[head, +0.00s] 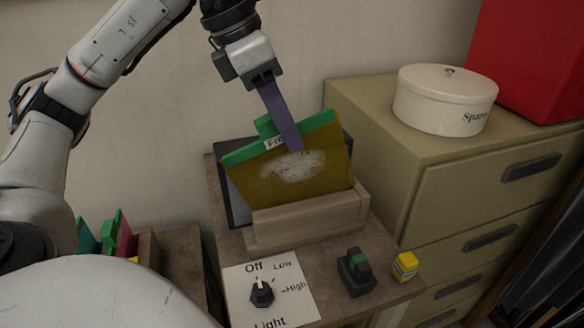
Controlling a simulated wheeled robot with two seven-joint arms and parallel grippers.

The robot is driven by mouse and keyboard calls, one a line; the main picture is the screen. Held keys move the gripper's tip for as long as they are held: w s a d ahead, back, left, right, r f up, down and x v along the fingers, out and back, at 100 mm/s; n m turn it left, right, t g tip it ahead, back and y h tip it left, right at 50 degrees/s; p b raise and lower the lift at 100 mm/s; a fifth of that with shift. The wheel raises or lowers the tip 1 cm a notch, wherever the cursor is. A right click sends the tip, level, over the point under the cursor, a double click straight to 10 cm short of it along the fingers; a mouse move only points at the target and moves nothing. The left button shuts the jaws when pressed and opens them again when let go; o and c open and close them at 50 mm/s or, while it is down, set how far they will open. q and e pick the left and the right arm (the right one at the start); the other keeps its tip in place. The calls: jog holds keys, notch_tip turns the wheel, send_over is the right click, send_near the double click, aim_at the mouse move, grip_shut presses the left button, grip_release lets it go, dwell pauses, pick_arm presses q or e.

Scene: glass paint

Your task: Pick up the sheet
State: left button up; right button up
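The sheet (325,164) is olive-yellow with a green top edge, a white cloudy patch and a partly hidden label starting "Fr". It leans slightly tilted, with its lower edge behind the front of a wooden holder (310,217). My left gripper (291,143) comes down from above at the middle of the green top edge. One purple finger overlaps the front of the sheet; the other finger is hidden, so I cannot tell whether it grips. My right gripper is out of view.
A dark panel (234,196) stands behind the sheet. In front are a light dial (262,292) on a white card, a black switch (355,272) and a small yellow item (405,266). A drawer cabinet (440,198) with a white tin (443,102) stands right.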

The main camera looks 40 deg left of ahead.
pick_arm(q)
jog(key=shift+w+d+f, duration=0.2)
jog(key=shift+w+f, duration=0.05)
jog(key=shift+f, duration=0.4)
jog(key=c, duration=0.9)
jog(key=shift+r, duration=0.1)
grip_shut()
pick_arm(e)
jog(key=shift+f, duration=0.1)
